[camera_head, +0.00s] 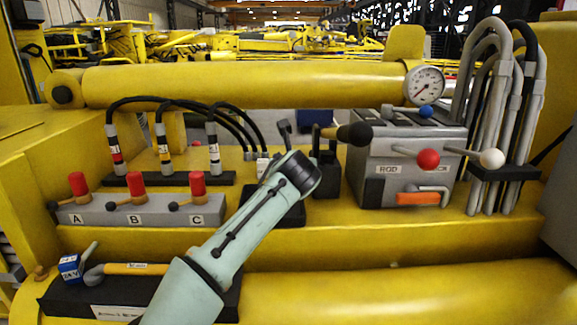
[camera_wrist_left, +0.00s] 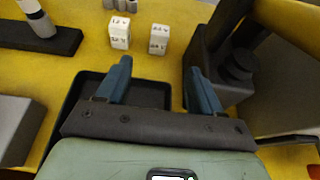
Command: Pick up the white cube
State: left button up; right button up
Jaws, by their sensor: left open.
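Two small white cubes with dark markings stand side by side on the yellow surface in the left wrist view, a left one (camera_wrist_left: 120,31) and a right one (camera_wrist_left: 158,39). In the head view a small white block (camera_head: 262,165) shows just behind my left wrist, partly hidden. My left gripper (camera_wrist_left: 158,70) is open and empty. Its blue fingers point toward the cubes, which lie beyond the fingertips, the right one roughly ahead of the gap. In the head view my left arm hides the fingers. My right gripper is in neither view.
A black tray (camera_head: 288,219) lies beneath my left wrist. A grey box (camera_head: 380,160) with knobs and levers stands to the right. Black hoses and connectors (camera_head: 163,150) stand to the left, behind the grey A-B-C valve block (camera_head: 140,212). A yellow cylinder (camera_head: 250,85) spans the back.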

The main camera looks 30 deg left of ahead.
pick_arm(q)
jog(key=p+x, duration=0.1)
jog(key=x, duration=0.6)
jog(key=shift+w+a, duration=0.1)
jog(key=shift+w, duration=0.15)
jog(key=shift+w+a+p, duration=0.25)
jog(key=shift+a+p, duration=0.05)
jog(key=p+x, duration=0.1)
jog(key=x, duration=0.2)
jog(key=shift+w+a, duration=0.15)
jog(key=shift+w, duration=0.15)
jog(key=shift+w+a+f, duration=0.1)
jog(key=shift+w+f, duration=0.05)
jog(key=shift+w, duration=0.15)
jog(key=shift+s, duration=0.3)
jog(key=shift+c, duration=0.9)
jog(key=c, duration=1)
jog(key=shift+o, duration=0.2)
jog(key=shift+w, duration=0.1)
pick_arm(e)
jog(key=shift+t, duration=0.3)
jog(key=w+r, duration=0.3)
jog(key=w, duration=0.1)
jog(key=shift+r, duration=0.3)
